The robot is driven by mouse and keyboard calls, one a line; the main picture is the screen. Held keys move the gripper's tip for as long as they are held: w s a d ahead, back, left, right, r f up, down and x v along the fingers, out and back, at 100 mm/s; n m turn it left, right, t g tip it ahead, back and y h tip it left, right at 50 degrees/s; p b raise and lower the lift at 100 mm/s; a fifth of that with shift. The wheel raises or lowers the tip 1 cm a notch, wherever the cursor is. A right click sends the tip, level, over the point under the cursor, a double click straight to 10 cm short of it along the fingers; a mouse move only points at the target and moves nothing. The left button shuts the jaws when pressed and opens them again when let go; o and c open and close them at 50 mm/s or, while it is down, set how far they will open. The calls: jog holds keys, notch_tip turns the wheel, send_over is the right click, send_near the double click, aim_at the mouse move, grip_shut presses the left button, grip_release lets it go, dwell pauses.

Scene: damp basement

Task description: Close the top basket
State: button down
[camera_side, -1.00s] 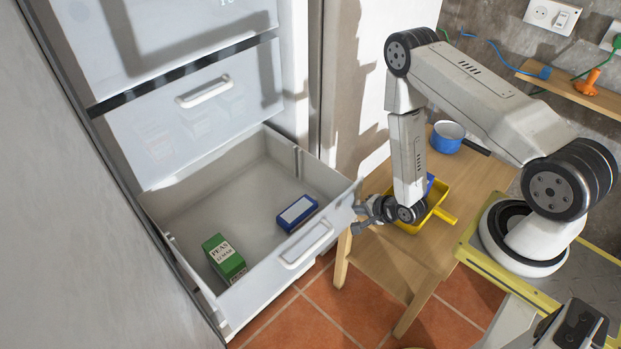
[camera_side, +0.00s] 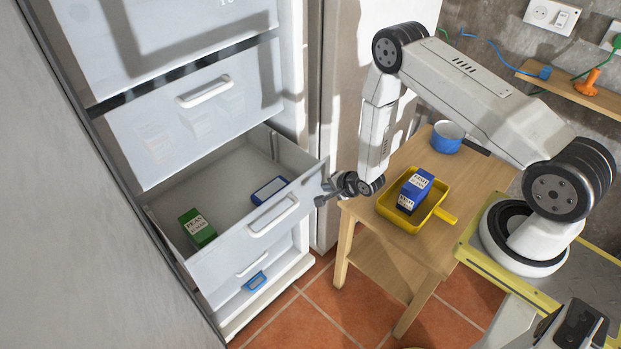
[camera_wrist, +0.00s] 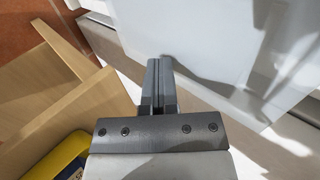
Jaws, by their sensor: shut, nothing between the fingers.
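The open basket (camera_side: 235,253) is a grey-white drawer sticking part way out of the white freezer, with a white handle on its front. Inside it lie a green peas box (camera_side: 197,228) and a blue box (camera_side: 268,190). Above it, a basket front with a white handle (camera_side: 205,91) sits flush in the freezer. My gripper (camera_side: 321,200) is shut and empty at the right end of the open basket's front; I cannot tell if it touches. In the wrist view my shut fingers (camera_wrist: 160,77) point at a white panel (camera_wrist: 200,40), likely the basket front.
A wooden table (camera_side: 430,220) stands right of the freezer. On it are a yellow tray (camera_side: 440,196) holding a blue-and-white box (camera_side: 414,190), and a blue pot (camera_side: 447,137). Below the open basket is a lower front with a blue clip (camera_side: 255,281). Tiled floor is clear in front.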

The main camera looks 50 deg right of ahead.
aim_at(310, 157)
jog(key=w, duration=1.9)
jog(key=shift+s, duration=0.25)
jog(key=shift+s, duration=1.75)
jog(key=shift+v, duration=5.1)
